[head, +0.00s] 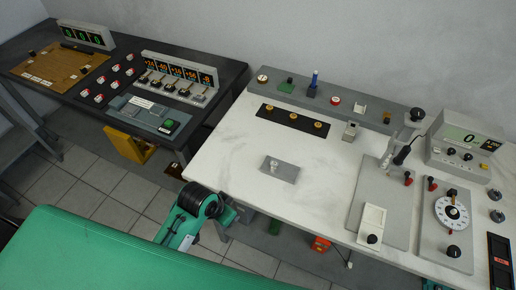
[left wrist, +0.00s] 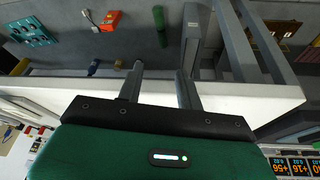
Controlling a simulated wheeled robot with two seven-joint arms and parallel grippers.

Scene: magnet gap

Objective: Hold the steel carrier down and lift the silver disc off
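The steel carrier (head: 287,174), a flat grey block, lies on the white table towards its left front. A small silver disc (head: 274,162) appears on its top near the left end; fine detail is too small to tell. My left gripper (head: 232,213) is at the table's front left edge, to the left of and nearer than the carrier, apart from it. In the left wrist view the left gripper (left wrist: 161,80) has its two fingers apart with nothing between them. The carrier cannot be made out there. My right gripper is in neither view.
On the white table (head: 235,150), a dark strip with brass knobs (head: 293,118) lies behind the carrier. A grey panel with a white block (head: 372,224) and a dial unit (head: 452,212) stand right. Table surface around the carrier is clear. A dark console table (head: 205,115) stands left.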

